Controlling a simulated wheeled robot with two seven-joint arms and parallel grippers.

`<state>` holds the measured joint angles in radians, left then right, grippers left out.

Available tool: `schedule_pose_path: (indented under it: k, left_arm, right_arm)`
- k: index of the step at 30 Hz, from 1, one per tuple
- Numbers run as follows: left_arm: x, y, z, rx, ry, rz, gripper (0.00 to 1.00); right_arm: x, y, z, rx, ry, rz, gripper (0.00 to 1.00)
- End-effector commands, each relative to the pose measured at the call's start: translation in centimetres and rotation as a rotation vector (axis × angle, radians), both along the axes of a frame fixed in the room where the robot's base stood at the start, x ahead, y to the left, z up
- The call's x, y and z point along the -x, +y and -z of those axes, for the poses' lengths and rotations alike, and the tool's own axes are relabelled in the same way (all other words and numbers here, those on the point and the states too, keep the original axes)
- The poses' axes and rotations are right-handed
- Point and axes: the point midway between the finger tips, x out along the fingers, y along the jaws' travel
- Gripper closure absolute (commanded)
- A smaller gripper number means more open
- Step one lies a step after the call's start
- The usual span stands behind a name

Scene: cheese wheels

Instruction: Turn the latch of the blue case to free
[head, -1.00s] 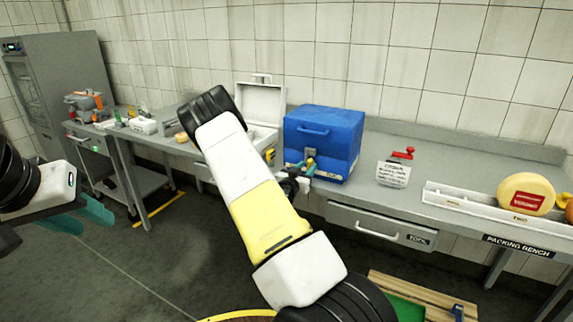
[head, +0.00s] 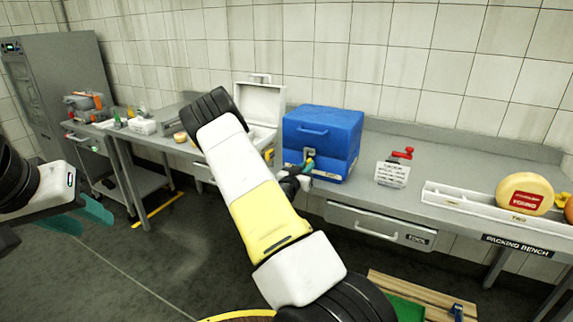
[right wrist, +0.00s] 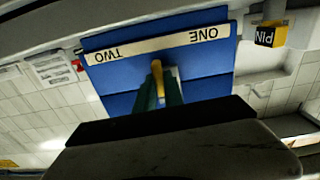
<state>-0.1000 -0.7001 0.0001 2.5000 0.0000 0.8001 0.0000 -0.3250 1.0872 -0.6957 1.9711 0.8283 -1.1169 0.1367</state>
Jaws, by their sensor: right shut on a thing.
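The blue case (head: 335,129) stands closed on the bench in the head view. Its front carries a grey latch plate (head: 309,153) and, in the right wrist view, a label strip (right wrist: 157,50) reading ONE and TWO upside down. My right gripper (head: 306,167) is at the case front, shut on the latch's yellow lever (right wrist: 157,72). The lever's tip shows between the green fingers, near the strip's middle; the rest is hidden by the fingers. My left gripper (head: 80,218) hangs open and empty at the far left, away from the case.
A white open-lidded case (head: 262,105) stands left of the blue case. To the right are a sign card (head: 392,175), a red-handled item (head: 403,154) and a white tray (head: 470,205) with cheese wheels (head: 524,194). A drawer (head: 380,226) is below the bench.

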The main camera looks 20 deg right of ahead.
Motion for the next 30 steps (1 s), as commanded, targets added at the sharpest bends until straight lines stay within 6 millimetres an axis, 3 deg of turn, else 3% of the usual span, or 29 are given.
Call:
schedule_pose_path:
  k: [8,30]
  left_arm:
    - [0.0,0.0,0.0,0.0,0.0,0.0,0.64]
    - [0.0,0.0,0.0,0.0,0.0,0.0,0.64]
  right_arm:
    - [-0.06,0.08,0.02,0.099,0.114,-0.001,1.0]
    - [-0.34,0.36,0.19,0.549,0.641,-0.002,1.0]
